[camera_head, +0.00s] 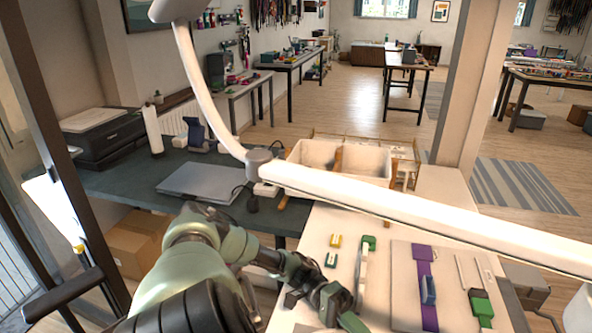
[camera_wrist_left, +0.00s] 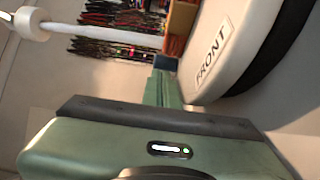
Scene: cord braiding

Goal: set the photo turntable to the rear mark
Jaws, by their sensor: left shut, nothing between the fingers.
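The photo turntable (camera_wrist_left: 240,45) shows in the left wrist view at the upper right. It is a white rounded piece with a dark lower edge, and its pale label reads FRONT. Only part of it is in the picture, and no rear mark is visible. My left gripper's green fingers (camera_wrist_left: 166,86) are shut and empty, just left of the turntable's edge. I cannot tell whether they touch it. In the head view my left gripper (camera_head: 350,320) is at the bottom edge, over the pale table, and the turntable is not visible there. My right gripper is not in view.
A long white lamp bar (camera_head: 420,215) crosses above the pale table (camera_head: 318,222). A white bin (camera_head: 365,160) stands behind. A grey laptop (camera_head: 200,182) lies on the dark desk at left.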

